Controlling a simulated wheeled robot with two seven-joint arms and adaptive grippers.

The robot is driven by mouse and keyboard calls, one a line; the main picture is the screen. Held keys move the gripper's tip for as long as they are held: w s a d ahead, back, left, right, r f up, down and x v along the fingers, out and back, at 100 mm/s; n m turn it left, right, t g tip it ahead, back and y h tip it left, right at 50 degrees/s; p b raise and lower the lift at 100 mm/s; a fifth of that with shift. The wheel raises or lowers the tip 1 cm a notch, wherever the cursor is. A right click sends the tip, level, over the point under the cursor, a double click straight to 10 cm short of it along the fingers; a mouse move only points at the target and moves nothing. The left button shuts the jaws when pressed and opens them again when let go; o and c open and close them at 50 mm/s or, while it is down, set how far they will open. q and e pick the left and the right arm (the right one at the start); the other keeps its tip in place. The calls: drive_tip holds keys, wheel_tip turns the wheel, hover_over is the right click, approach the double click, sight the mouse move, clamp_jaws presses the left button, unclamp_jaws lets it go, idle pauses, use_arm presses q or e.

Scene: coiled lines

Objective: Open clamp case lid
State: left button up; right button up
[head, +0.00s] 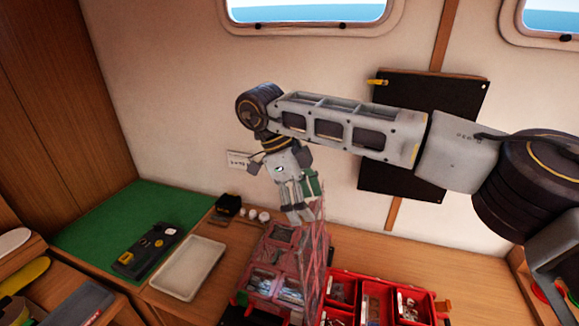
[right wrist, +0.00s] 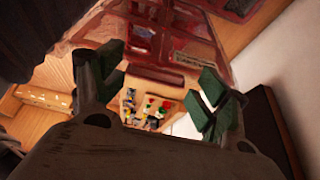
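The clamp case is a red box with compartments (head: 375,300) holding small parts, on the wooden counter. A translucent pinkish-red lid panel (head: 318,255) stands raised steeply at its left half, with more compartments showing beside or through it; I cannot tell exactly where it hinges. My right gripper (head: 298,205) is above the panel's upper edge, pointing down. In the right wrist view its green-padded fingers (right wrist: 162,85) are spread wide with nothing clamped between them. The reddish lid frame (right wrist: 150,50) lies just beyond the fingers; contact is unclear. My left gripper is out of view.
A white tray (head: 188,268) and a dark tool (head: 147,251) lie left of the case, by a green mat (head: 120,222). A small black box (head: 228,205) and white round items stand behind. A dark board (head: 390,185) hangs on the wall behind my arm.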

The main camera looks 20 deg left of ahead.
drive_tip(key=v, duration=1)
drive_tip(key=shift+a+r, duration=0.2)
drive_tip(key=shift+r, duration=0.15)
drive_tip(key=shift+s, duration=0.15)
idle(0.5)
